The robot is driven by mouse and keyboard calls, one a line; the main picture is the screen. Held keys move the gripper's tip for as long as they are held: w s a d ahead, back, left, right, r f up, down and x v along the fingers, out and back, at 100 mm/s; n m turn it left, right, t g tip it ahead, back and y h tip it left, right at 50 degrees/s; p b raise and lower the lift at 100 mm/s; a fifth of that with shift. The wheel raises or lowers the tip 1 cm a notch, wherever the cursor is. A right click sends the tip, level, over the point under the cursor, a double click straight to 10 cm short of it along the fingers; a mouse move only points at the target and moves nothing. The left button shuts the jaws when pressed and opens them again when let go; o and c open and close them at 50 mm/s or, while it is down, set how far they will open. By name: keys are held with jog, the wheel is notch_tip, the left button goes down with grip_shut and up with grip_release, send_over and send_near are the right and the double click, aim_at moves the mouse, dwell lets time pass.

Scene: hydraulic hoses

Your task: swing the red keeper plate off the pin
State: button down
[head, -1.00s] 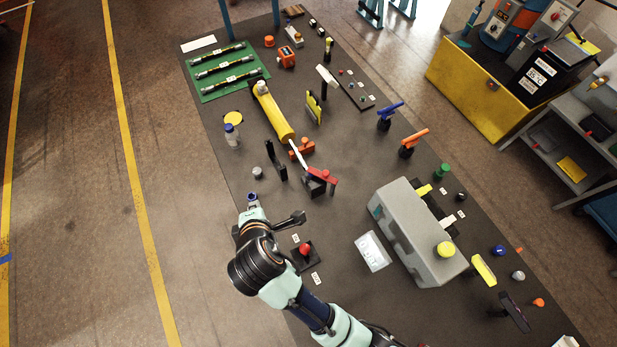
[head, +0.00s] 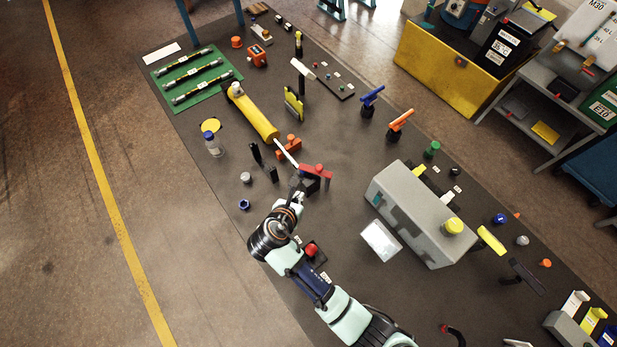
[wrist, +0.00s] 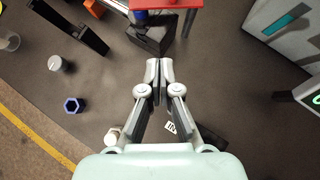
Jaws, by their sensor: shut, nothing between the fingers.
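The red keeper plate (head: 316,172) lies flat across the top of a dark block at the end of the yellow cylinder's (head: 252,112) silver rod (head: 287,152). In the wrist view the plate (wrist: 180,3) is cut off by the top edge, above the dark block (wrist: 152,40). A pin cannot be made out clearly. My gripper (wrist: 158,64) is shut and empty, with its fingertips just short of the dark block in the wrist view.
A black upright bracket (head: 262,160) and an orange block (head: 289,146) stand close by. A blue ring (head: 244,204) and grey knob (head: 246,178) lie left. A red button (head: 311,249) sits beside my arm. A large grey box (head: 415,212) stands right; mat between is partly clear.

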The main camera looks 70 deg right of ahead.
jog(key=d+f, duration=0.1)
jog(key=d, duration=0.2)
jog(key=d+f, duration=0.2)
jog(key=d, duration=0.1)
jog(key=d+f+b, duration=0.1)
jog(key=d+f, duration=0.1)
jog(key=d, duration=0.2)
jog(key=shift+w+f, duration=0.15)
jog(key=shift+f, duration=0.05)
jog(key=shift+a, duration=0.1)
